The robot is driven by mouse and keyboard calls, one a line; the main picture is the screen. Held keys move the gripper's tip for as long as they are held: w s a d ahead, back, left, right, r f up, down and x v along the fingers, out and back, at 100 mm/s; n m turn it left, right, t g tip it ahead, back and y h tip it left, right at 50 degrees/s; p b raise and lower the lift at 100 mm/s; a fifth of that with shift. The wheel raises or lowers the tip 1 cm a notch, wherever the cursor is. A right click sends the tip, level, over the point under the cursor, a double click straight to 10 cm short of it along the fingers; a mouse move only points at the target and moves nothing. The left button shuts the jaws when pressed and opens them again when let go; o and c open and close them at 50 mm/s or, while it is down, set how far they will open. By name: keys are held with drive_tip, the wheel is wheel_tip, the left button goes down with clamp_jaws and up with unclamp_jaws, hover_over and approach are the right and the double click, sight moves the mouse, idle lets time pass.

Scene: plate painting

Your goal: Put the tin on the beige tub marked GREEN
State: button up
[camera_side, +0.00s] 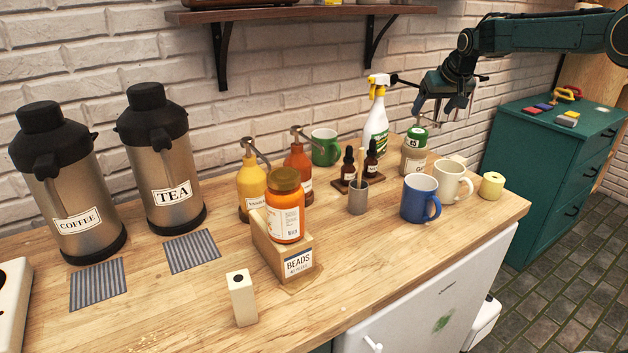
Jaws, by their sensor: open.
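A small green tin (415,138) with a pale label stands upright on top of a beige tub (413,160) near the back right of the wooden counter. The tub carries a label whose word is too small to read. My gripper (445,112) is open and empty, pointing down above and slightly right of the tin. It appears apart from the tin, though its left finger is close to it in the picture.
A blue mug (420,198), a cream mug (453,182) and a pale yellow cylinder (491,186) stand in front and to the right. A spray bottle (376,125) and dropper bottles (371,160) stand left.

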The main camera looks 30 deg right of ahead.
drive_tip(key=shift+s+a+r, duration=0.1)
drive_tip(key=shift+s+r, duration=0.15)
drive_tip(key=shift+r, duration=0.1)
idle(0.4)
drive_tip(key=s+a+r+n+y, duration=0.1)
drive_tip(key=s+a+r, duration=0.2)
drive_tip(key=s+a, duration=0.45)
drive_tip(key=s+a+r+n, duration=0.1)
drive_tip(key=s+a+r, duration=0.35)
drive_tip(key=s, duration=0.65)
drive_tip(key=s+a+f, duration=0.2)
drive_tip(key=s, duration=0.5)
drive_tip(key=s+a+f+n+y, duration=0.1)
drive_tip(key=s+a+f, duration=0.2)
drive_tip(key=s, duration=0.4)
drive_tip(key=s+a+f+n, duration=0.1)
drive_tip(key=s+a+f, duration=0.1)
drive_tip(key=s, duration=0.5)
drive_tip(key=shift+s+a+f+g, duration=0.3)
drive_tip(key=shift+a+f, duration=0.1)
drive_tip(key=shift+a, duration=0.1)
drive_tip(key=shift+o, duration=0.5)
